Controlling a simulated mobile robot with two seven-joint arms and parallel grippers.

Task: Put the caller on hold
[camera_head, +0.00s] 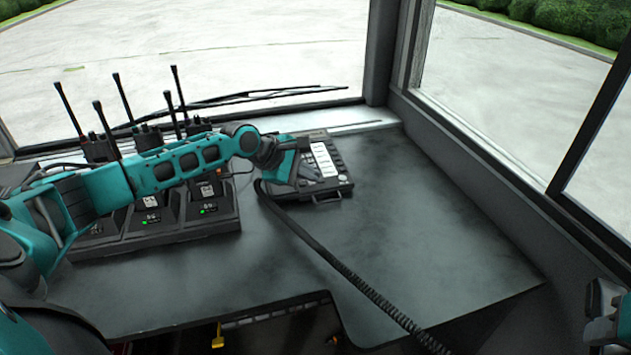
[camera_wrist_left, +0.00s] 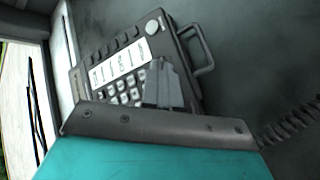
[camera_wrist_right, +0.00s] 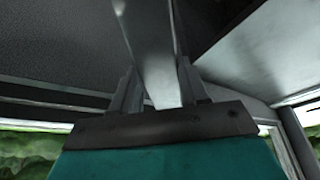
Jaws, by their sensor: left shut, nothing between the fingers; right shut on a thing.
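The desk phone (camera_head: 328,160) sits on the dark desk, its keypad and white label strip facing up. It also shows in the left wrist view (camera_wrist_left: 122,65). My left gripper (camera_head: 309,171) is shut and empty, its tips over the phone's keys; the left wrist view shows the closed tips (camera_wrist_left: 164,72) in front of the keypad, and I cannot tell whether they touch a key. My right gripper (camera_wrist_right: 160,88) is shut on a long grey thing, apparently the handset (camera_wrist_right: 150,50). In the head view only part of my right gripper (camera_head: 604,305) shows, at the right edge.
A coiled cord (camera_head: 350,272) runs from the phone across the desk (camera_head: 440,230) and out at the bottom. Several radios with upright antennas stand in chargers (camera_head: 185,228) at the left, under my left arm. The desk right of the phone is clear up to the window wall.

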